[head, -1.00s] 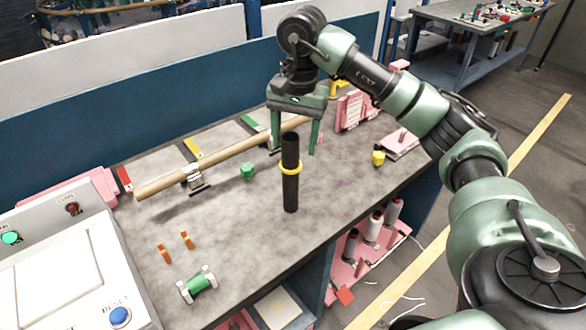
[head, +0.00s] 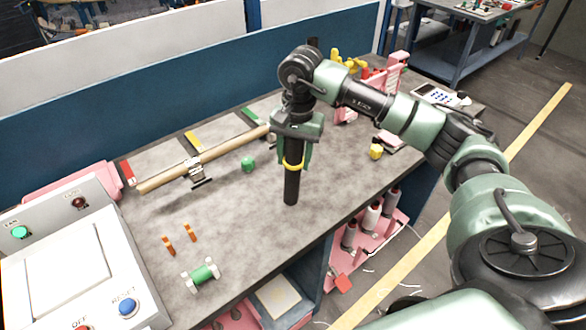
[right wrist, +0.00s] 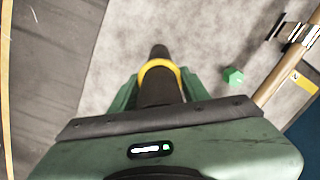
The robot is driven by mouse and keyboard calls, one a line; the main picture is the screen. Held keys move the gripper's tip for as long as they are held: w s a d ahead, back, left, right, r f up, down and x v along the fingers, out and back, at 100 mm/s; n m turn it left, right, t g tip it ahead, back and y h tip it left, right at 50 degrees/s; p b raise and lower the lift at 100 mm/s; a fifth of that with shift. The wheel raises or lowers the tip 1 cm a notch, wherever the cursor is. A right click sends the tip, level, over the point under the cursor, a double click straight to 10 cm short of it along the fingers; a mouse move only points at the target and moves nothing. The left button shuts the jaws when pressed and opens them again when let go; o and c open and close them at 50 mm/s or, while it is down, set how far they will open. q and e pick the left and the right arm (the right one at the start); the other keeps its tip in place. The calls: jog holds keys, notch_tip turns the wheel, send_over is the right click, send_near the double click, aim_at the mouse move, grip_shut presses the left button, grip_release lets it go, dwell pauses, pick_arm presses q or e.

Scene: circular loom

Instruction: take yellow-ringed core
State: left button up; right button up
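The yellow-ringed core (head: 291,188) is a dark upright tube with a yellow ring around its middle, standing on the grey bench. My right gripper (head: 293,158) points down over its upper part, with the green fingers on either side and close against it just above the ring. In the right wrist view the core (right wrist: 158,92) lies between the two fingers (right wrist: 160,85), with no clear gap, so the gripper looks shut on it. The core's top is hidden by the gripper in the head view. My left gripper is out of view.
A wooden rod (head: 225,152) lies in holders behind the core, with a green block (head: 248,164) near it. A yellow block (head: 376,151) lies to the right. A green spool (head: 203,275) and orange pegs (head: 190,233) are front left. A control panel (head: 65,260) fills the left.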

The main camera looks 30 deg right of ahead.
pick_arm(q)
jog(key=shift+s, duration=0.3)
pick_arm(e)
grip_shut()
